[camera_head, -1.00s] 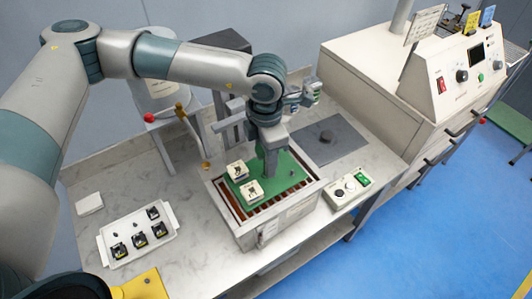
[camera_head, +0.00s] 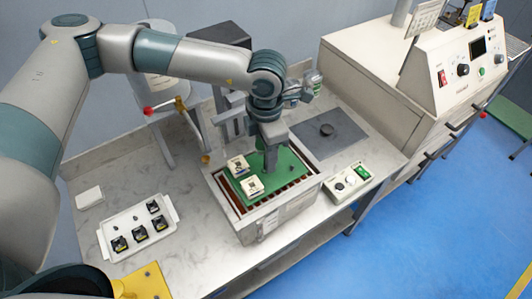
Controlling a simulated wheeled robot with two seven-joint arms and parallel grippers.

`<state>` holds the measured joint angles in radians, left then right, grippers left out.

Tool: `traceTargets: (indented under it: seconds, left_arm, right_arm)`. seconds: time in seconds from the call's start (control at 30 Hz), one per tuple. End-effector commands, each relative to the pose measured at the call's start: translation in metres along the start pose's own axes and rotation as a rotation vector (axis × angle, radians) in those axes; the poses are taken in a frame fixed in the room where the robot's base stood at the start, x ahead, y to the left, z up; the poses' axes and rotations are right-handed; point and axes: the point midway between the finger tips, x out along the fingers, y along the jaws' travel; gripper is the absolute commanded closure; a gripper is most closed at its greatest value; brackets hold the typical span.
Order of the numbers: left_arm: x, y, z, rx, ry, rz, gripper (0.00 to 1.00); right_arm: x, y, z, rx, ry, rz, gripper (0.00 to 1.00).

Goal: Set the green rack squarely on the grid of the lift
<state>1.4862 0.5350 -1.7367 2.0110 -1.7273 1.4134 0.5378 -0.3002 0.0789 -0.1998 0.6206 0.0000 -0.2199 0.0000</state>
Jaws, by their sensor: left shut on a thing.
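The green rack (camera_head: 285,172) is a flat green plate carrying two cream blocks with dark tops (camera_head: 252,186). It lies over the brown slatted grid (camera_head: 300,186) of the lift (camera_head: 285,215), a pale box on the bench. Slats show along the front and right edges of the rack. My left gripper (camera_head: 270,158) points down at the rack's middle and is shut on it; its fingertips are partly hidden by the wrist. I cannot tell whether the rack rests fully on the grid. My right gripper is not in view.
A white tray (camera_head: 108,248) with several small black parts stands at the left. A control box (camera_head: 347,185) with a green button sits right of the lift. A grey mat (camera_head: 345,140) with a dark knob lies behind it. A large cream machine (camera_head: 385,75) stands at the right.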

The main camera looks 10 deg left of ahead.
Motion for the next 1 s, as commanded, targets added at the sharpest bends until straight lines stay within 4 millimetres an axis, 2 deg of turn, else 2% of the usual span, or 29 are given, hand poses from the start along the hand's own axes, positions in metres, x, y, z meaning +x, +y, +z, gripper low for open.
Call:
traceTargets:
  seconds: [0.5,1.0]
  left_arm:
    - [0.0001,-0.0001,-0.0001,0.000,0.000,0.000,1.00]
    - [-0.0007,-0.0001,-0.0001,0.000,0.000,0.000,1.00]
  right_arm:
    - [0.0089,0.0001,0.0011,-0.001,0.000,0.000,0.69]
    - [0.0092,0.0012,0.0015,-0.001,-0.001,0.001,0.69]
